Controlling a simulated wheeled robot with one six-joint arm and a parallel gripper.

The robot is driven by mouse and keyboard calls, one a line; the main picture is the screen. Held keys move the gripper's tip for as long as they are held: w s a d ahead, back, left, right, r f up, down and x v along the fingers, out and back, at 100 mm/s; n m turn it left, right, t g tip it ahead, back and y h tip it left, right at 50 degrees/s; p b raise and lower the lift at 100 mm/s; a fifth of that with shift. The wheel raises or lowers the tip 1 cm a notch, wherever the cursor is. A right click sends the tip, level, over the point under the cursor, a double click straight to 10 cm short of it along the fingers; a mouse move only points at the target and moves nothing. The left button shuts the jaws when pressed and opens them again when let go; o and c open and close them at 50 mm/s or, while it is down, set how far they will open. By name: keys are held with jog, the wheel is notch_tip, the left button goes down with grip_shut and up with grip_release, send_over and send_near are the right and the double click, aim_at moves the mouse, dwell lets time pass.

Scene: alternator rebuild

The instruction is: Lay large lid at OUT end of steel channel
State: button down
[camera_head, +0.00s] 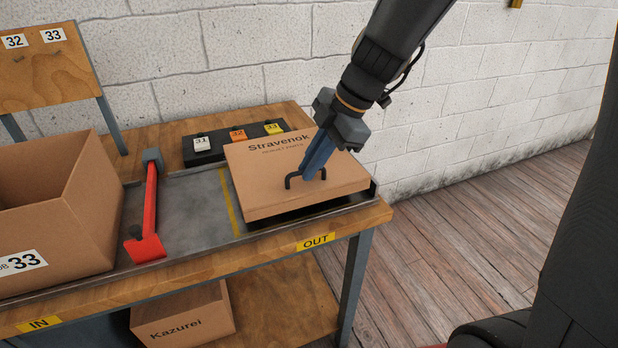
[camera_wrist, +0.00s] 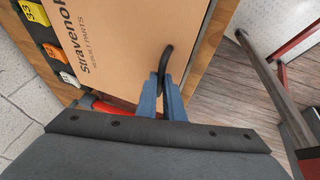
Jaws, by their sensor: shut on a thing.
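The large lid (camera_head: 270,190) is a brown cardboard lid printed "Stravenok". It is at the OUT end of the steel channel (camera_head: 195,208), past the yellow line, and a dark shadow shows under its front edge. I cannot tell whether it touches the channel floor. My gripper (camera_head: 312,172) is shut on the lid's black handle (camera_head: 291,179). In the wrist view the blue fingers (camera_wrist: 165,92) close around the handle, and the lid (camera_wrist: 115,45) fills the upper middle. The OUT label (camera_head: 315,241) is on the bench's front edge.
A red gate (camera_head: 150,215) crosses the channel left of the lid. An open box marked 33 (camera_head: 50,220) stands at the IN end. Behind the lid is a black strip with tags 31, 32 and 33 (camera_head: 202,143). A Kazurei box (camera_head: 185,318) sits on the lower shelf.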

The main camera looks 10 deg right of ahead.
aim_at(308, 183)
jog(key=shift+f, duration=1.95)
jog(key=c, duration=1.9)
grip_release()
jog(key=shift+r, duration=0.15)
jog(key=b+v, duration=0.2)
jog(key=v, duration=0.9)
jog(key=s+d+f+m+h, duration=0.2)
jog(key=s+d+f+m, duration=0.2)
jog(key=f+m, duration=0.3)
jog(key=s+d+f+m+g+h, duration=0.1)
jog(key=s+d+f+m+h, duration=0.2)
jog(key=s+f+m, duration=0.4)
jog(key=shift+s+d+f+m, duration=0.4)
jog(key=shift+d+m, duration=0.35)
jog(key=shift+m, duration=3.15)
jog(key=shift+w, duration=0.1)
